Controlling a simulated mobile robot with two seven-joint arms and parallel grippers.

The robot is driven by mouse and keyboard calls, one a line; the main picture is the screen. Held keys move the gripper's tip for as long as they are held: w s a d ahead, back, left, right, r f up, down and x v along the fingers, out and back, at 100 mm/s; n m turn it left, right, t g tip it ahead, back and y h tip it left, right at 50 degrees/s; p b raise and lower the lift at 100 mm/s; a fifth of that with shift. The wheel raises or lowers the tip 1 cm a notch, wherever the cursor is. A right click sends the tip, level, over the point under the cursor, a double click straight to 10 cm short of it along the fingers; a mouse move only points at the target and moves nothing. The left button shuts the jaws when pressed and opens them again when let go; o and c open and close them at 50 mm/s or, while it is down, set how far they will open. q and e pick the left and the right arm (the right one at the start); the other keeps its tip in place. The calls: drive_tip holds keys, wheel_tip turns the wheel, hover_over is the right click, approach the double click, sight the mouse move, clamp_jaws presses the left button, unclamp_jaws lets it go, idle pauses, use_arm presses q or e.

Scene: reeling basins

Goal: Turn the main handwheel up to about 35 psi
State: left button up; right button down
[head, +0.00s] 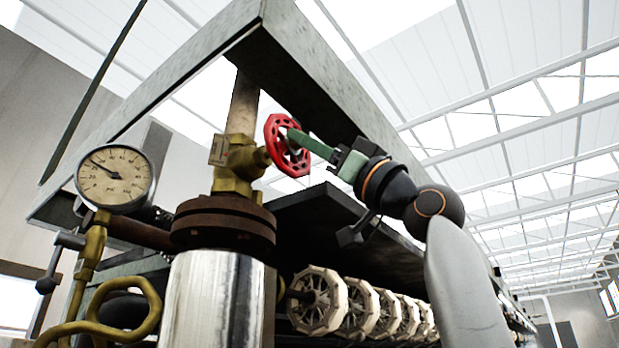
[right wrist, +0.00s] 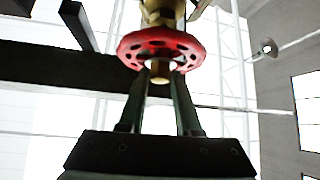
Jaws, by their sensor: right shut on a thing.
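The red handwheel (head: 287,146) sits on the side of a brass valve (head: 236,160) above a rusty flange. My right gripper (head: 296,138) reaches it from the right, with its green fingers at the wheel. The round psi gauge (head: 115,177) stands left of the valve. Its needle points to the upper left; the exact reading is too small to tell. My left gripper is not in view.
A grey metal frame (head: 315,60) runs above and behind the wheel. A shiny cylinder (head: 213,300) stands below the flange (head: 222,222). Several pale spoked wheels (head: 318,300) line up below my right arm.

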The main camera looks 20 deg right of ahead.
drive_tip(key=shift+w+d+r+n+g+y+p, duration=0.1)
drive_tip(key=shift+n+g+y+p, duration=0.55)
drive_tip(key=shift+n+g, duration=1.15)
drive_tip(key=shift+d+n+g+y+p, duration=0.1)
drive_tip(key=shift+n+g+y+p, duration=0.6)
drive_tip(key=shift+n+g, duration=1.1)
drive_tip(key=shift+w+d+r+n+g+y+p, duration=0.1)
drive_tip(key=shift+n+g+y+p, duration=0.85)
drive_tip(key=shift+n, duration=1.35)
drive_tip(key=shift+n+g+h+b, duration=0.35)
drive_tip(key=shift+n+g+h, duration=0.15)
drive_tip(key=shift+n+g, duration=0.3)
drive_tip(key=c, duration=0.6)
unclamp_jaws()
drive_tip(key=b+v, duration=0.3)
drive_tip(key=v, duration=0.9)
drive_tip(key=shift+d+f, duration=0.25)
